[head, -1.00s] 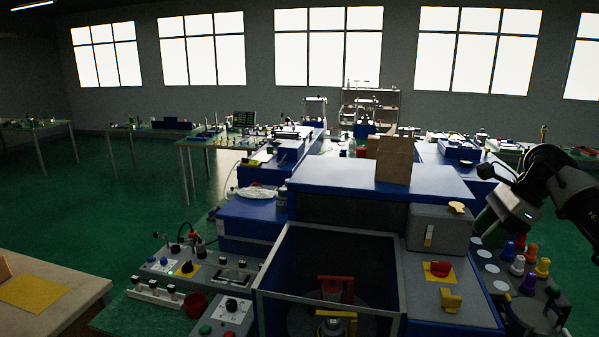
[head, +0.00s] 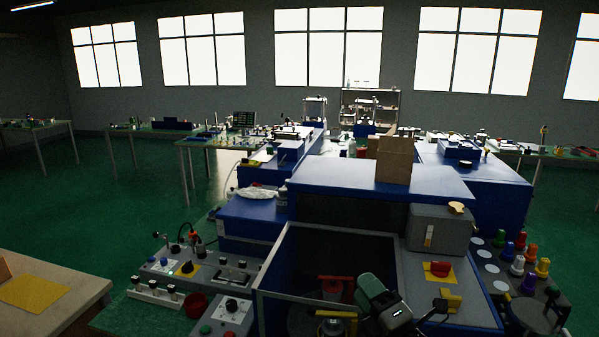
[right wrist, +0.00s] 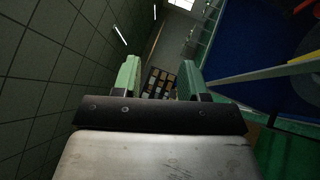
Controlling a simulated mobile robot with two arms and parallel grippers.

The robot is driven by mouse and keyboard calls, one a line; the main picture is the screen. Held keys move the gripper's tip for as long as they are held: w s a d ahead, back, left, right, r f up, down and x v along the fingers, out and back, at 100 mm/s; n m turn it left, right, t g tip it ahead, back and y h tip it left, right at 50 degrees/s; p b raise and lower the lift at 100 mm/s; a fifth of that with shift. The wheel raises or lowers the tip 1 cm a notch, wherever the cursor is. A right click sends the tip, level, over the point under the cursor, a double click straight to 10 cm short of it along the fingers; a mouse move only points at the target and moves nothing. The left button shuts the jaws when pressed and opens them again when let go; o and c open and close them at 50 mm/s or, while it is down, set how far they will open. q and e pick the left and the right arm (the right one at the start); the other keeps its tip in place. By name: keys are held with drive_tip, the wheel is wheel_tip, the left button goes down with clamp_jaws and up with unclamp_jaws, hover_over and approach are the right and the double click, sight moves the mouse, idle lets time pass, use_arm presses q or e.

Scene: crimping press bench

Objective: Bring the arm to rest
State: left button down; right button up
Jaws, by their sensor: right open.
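My right gripper (head: 370,286) is in the lower middle of the head view, in front of the blue press (head: 380,180) and its framed opening. Its pale green fingers point up and away, and its grey body is partly cut by the bottom edge. In the right wrist view the two green fingers of the gripper (right wrist: 160,80) stand apart with nothing between them. My left gripper is not in view.
A red and yellow fixture (head: 335,305) sits inside the press frame, close to my right gripper. A grey box with a red knob (head: 440,268) stands to its right. Coloured pegs (head: 530,268) stand farther right. A control panel (head: 185,268) is at left.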

drive_tip(key=s+d+f+m+g+h, duration=0.3)
drive_tip(key=s+f+m+h, duration=0.2)
drive_tip(key=s+f+m, duration=0.3)
drive_tip(key=s+d+f+m+g+h, duration=0.35)
drive_tip(key=s+f+m+h, duration=0.2)
drive_tip(key=m, duration=0.35)
drive_tip(key=s+d+f+m+g, duration=0.1)
drive_tip(key=s+f+m+g, duration=0.25)
drive_tip(key=s, duration=0.65)
drive_tip(key=s+f+m+g, duration=0.3)
drive_tip(key=s+g, duration=0.2)
drive_tip(key=s, duration=0.4)
wheel_tip(320, 180, down, 33)
drive_tip(key=s+g+b, duration=0.2)
drive_tip(key=b, duration=0.4)
drive_tip(key=s+d+f+b, duration=0.3)
drive_tip(key=s+f+b, duration=0.1)
drive_tip(key=s+f, duration=1.1)
wheel_tip(320, 180, down, 4)
drive_tip(key=shift+s+f+g, duration=0.1)
drive_tip(key=shift+s+g, duration=0.2)
drive_tip(key=shift+g, duration=0.1)
drive_tip(key=shift+n+y, duration=0.25)
